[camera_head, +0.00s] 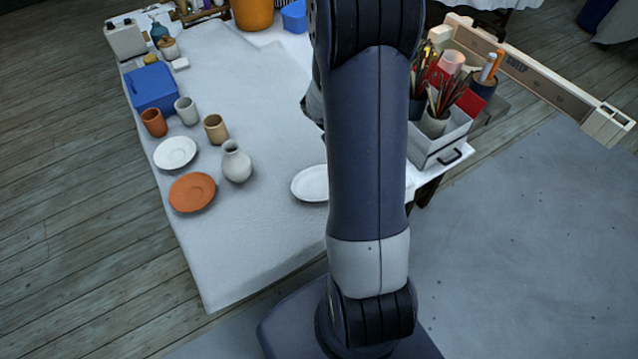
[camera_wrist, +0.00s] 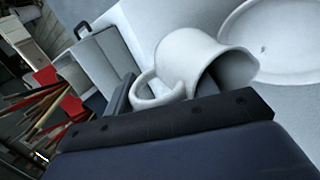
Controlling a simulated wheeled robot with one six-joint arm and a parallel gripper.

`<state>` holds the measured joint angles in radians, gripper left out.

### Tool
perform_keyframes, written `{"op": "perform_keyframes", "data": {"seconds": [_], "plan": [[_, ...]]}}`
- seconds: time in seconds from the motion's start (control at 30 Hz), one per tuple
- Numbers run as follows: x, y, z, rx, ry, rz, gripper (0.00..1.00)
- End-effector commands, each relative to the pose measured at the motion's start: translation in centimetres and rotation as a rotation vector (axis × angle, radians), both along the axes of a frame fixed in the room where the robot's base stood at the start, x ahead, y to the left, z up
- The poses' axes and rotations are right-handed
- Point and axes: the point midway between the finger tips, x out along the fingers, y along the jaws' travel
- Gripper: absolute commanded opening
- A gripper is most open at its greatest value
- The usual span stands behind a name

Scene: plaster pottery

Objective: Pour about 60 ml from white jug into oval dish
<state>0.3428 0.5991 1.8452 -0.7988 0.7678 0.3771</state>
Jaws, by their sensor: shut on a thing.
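The white jug (camera_wrist: 183,62) is in the wrist view, with its handle towards my gripper (camera_wrist: 160,98). My gripper is shut on the jug; the finger contact is partly hidden behind the dark gripper body. The jug lies slanted in the picture, its mouth to the right; its true tilt is hard to tell. No stream of liquid shows. The white oval dish (camera_wrist: 275,45) is close beside the jug's mouth at the upper right.
A grey vase (camera_head: 236,163), an orange plate (camera_head: 192,192), a white plate (camera_head: 175,153), several cups and a blue box (camera_head: 153,88) stand left on the table. A toolbox (camera_head: 440,145) with brushes stands right of my arm. The table's front is clear.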

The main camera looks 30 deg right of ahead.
Motion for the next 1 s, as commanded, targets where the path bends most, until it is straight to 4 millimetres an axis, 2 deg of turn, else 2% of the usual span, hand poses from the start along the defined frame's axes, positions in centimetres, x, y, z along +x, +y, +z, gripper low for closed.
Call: {"op": "perform_keyframes", "data": {"seconds": [0.23, 0.53, 1.0], "plan": [[0.1, 0.2, -0.2, -0.055, 0.003, 0.003, 0.13], [0.2, 0.5, 0.6, -0.127, 0.013, 0.004, 0.13], [0.1, 0.6, 0.9, -0.146, 0.018, 0.0, 0.13]]}}
